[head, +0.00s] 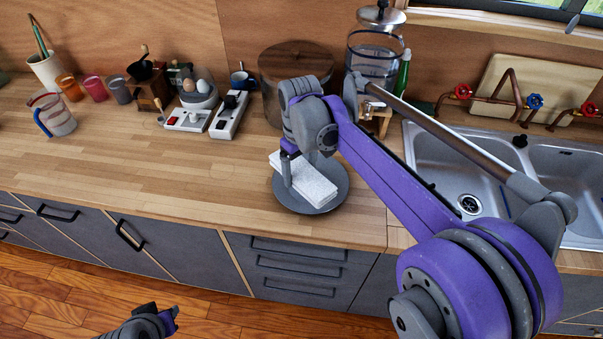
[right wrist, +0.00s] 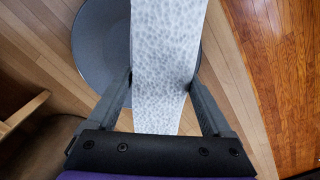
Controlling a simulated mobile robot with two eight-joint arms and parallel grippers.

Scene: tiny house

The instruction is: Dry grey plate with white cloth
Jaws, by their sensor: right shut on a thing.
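The grey plate (head: 325,205) lies on the wooden counter near its front edge, left of the sink. The white cloth (head: 308,180) is a folded rectangular pad over the plate. My right gripper (head: 297,185) comes down from above and is shut on the cloth. In the right wrist view, the fingers (right wrist: 160,95) stand on both sides of the cloth (right wrist: 165,50), and the plate (right wrist: 95,45) shows beside it. Whether the cloth presses on the plate is hard to tell. My left gripper (head: 172,314) is low at the bottom left, over the floor, its fingers barely visible.
A lidded pot (head: 290,70) and a glass dispenser (head: 375,55) stand behind the plate. The double sink (head: 460,165) is to the right. Power strips (head: 229,115), cups and a measuring jug (head: 54,115) stand at the left. The counter left of the plate is clear.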

